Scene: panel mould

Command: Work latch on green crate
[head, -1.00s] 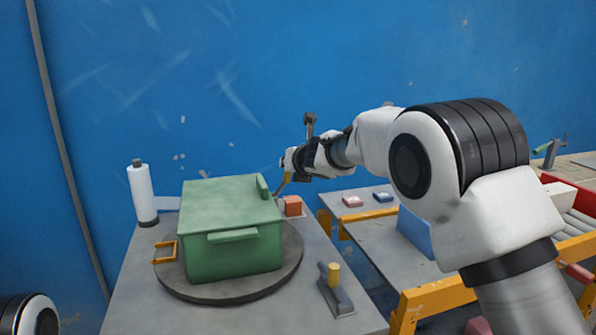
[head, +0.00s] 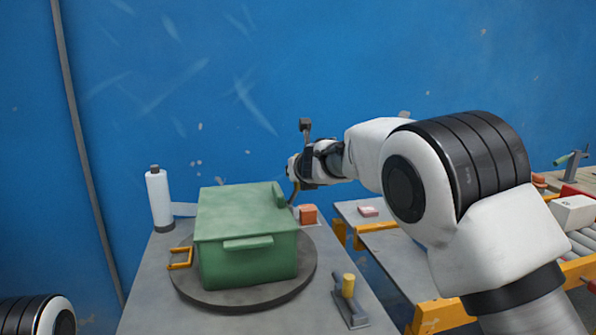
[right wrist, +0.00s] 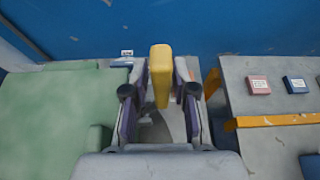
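The green crate (head: 245,265) stands on a round grey turntable (head: 215,303), its lid (head: 235,208) down. A yellow bracket (head: 181,258) sticks out at its left side, and a green ledge (head: 248,243) is on its front. My right gripper (head: 293,175) is just beyond the crate's back right corner. A yellow piece (right wrist: 160,65) is between its fingers, close against both pads; it also shows in the head view (head: 296,193). Whether the piece is joined to the crate is hidden. My left gripper is out of view.
An orange block (head: 308,214) lies right of the crate. A white bottle (head: 159,200) stands behind left, and a yellow-gripped toggle clamp (head: 348,300) sits front right. A second table (head: 380,245) lies right, past a gap. The blue wall is close behind.

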